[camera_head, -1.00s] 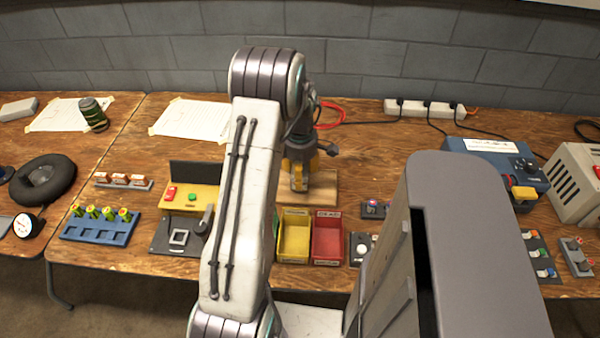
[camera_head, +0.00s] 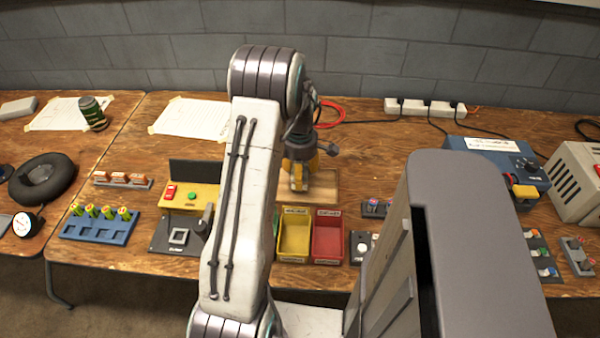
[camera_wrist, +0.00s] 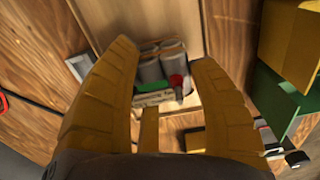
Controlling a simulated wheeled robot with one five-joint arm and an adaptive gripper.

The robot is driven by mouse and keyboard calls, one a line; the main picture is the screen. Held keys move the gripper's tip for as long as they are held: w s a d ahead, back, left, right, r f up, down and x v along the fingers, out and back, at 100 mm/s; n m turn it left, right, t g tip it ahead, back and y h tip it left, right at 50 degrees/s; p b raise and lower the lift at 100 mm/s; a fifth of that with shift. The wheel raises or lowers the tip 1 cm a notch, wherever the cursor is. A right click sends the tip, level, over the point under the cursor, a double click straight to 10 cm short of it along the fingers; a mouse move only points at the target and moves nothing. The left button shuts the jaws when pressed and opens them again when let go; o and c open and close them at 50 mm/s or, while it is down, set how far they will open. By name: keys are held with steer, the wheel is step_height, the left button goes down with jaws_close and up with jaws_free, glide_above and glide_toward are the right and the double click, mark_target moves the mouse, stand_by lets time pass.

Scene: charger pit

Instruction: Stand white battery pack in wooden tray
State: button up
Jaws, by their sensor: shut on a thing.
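My gripper (camera_head: 299,180) is over the wooden tray (camera_head: 325,188), a pale board at the middle of the table, partly hidden by my arm. In the wrist view my gripper's yellow fingers (camera_wrist: 163,62) are closed around the battery pack (camera_wrist: 150,72). Its grey cylinders stand side by side, with a green part and a red connector at the near side. The pale wood of the tray (camera_wrist: 150,22) shows behind and below the pack. I cannot tell whether the pack touches it. In the head view the pack is hidden by my gripper.
A yellow bin (camera_head: 294,238) and a red bin (camera_head: 327,240) stand in front of the tray. A yellow station with buttons (camera_head: 190,196) is to the left. A blue box (camera_head: 495,160) and a power strip (camera_head: 424,107) are to the right. The table behind the tray is mostly clear.

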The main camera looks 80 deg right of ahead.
steer(key=shift+f+b, duration=0.5)
steer(key=shift+f, duration=0.15)
stand_by(0.9)
steer(key=o, duration=1.3)
steer(key=shift+r, duration=0.15)
steer(key=shift+r+p, duration=2.45)
steer(key=shift+r, duration=0.9)
